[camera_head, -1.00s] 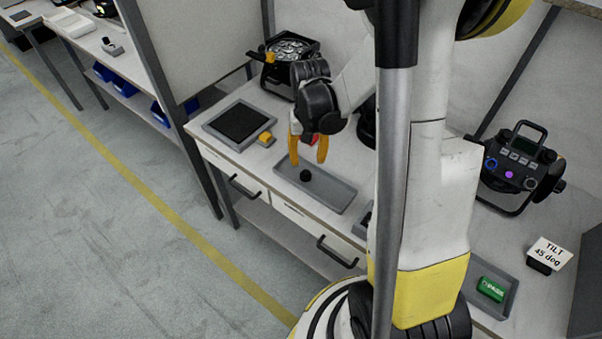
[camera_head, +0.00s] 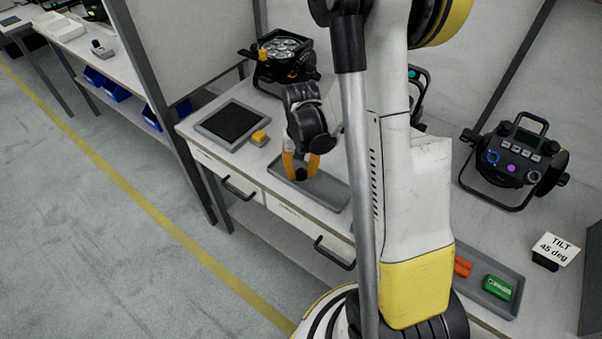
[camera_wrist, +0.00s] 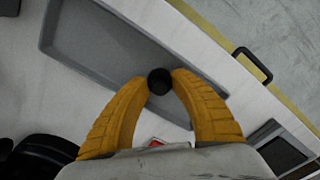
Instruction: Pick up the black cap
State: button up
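The black cap (camera_wrist: 159,81) is a small dark round piece between the tips of my two yellow fingers in the wrist view. My gripper (camera_wrist: 160,79) has a fingertip against each side of it, with no clear gap. In the head view my gripper (camera_head: 300,171) points down over the grey tray (camera_head: 328,193), with the cap (camera_head: 300,174) low between its fingers. The cap is at the tray's left part. I cannot tell whether it rests on the tray floor or is slightly raised.
A dark square pad (camera_head: 231,122) and a small yellow-topped block (camera_head: 259,138) lie left of the tray. A par can (camera_head: 282,58) stands behind.

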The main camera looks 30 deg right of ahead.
aim_at(303, 171)
dwell(0.3)
jog(key=shift+r+p, duration=0.3)
jog(key=shift+r, duration=0.2)
jog(key=r, duration=0.1)
jog(key=r+p, duration=0.2)
jog(key=r, duration=0.1)
jog(key=shift+s+d, duration=0.2)
jog(key=shift+s, duration=0.1)
jog(key=s+d+r+p, duration=0.3)
jog(key=s+d+r, duration=0.3)
jog(key=s, duration=0.3)
jog(key=shift+p, duration=0.3)
jog(key=shift+d, duration=0.1)
